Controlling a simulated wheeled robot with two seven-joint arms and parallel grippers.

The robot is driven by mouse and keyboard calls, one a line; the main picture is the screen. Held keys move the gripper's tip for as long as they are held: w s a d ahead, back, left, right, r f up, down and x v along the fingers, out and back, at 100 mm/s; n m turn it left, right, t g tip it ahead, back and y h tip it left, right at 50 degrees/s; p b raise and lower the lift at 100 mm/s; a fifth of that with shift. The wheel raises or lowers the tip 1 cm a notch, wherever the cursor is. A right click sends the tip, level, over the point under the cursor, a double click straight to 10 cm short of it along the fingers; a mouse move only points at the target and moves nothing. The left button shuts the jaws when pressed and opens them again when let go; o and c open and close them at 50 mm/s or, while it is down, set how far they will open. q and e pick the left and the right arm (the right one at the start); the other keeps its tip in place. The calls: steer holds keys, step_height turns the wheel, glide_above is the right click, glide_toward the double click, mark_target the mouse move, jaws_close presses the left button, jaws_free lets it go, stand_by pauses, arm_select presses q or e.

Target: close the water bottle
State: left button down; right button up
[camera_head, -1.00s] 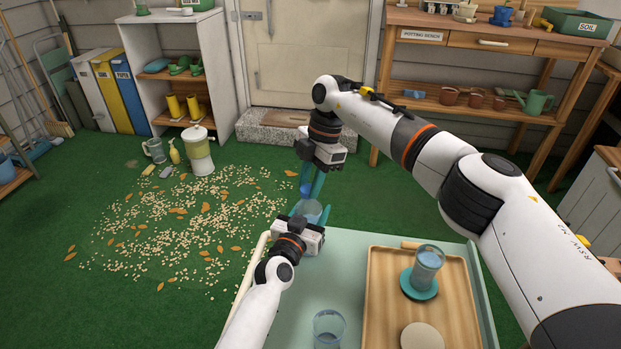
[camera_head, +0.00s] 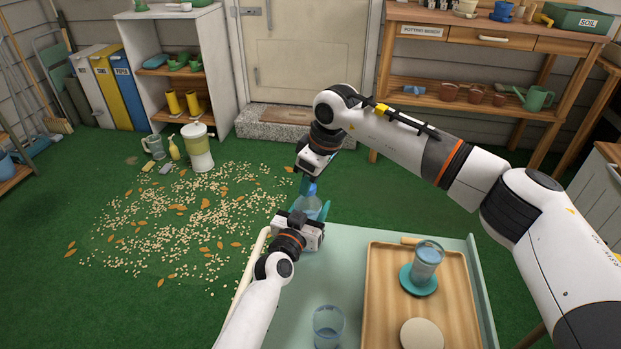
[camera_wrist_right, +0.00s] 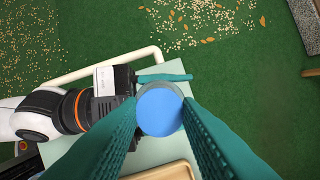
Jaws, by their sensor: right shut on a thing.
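The water bottle (camera_head: 308,207) is clear and bluish and stands upright at the far left corner of the green table (camera_head: 350,238). My left gripper (camera_head: 318,214) is around its body, with one teal finger showing past its right side. My right gripper (camera_head: 307,184) points down from above, shut on the blue cap (camera_head: 311,190). The cap is at the bottle's mouth; whether it is seated cannot be told. In the right wrist view the cap (camera_wrist_right: 159,111) is a round blue disc between the teal fingers, over the bottle, with a left-gripper finger (camera_wrist_right: 165,77) beside it.
A wooden tray (camera_head: 376,300) on the table holds a glass (camera_head: 427,262) on a teal coaster and a round beige disc (camera_head: 421,335). Another glass (camera_head: 328,326) stands left of the tray. Pellets and leaves are scattered on the green floor.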

stand_by(0.3)
steer(key=o, duration=0.9)
steer(key=shift+o, duration=0.2)
steer(key=shift+r, duration=2.3)
steer(key=shift+c, duration=0.4)
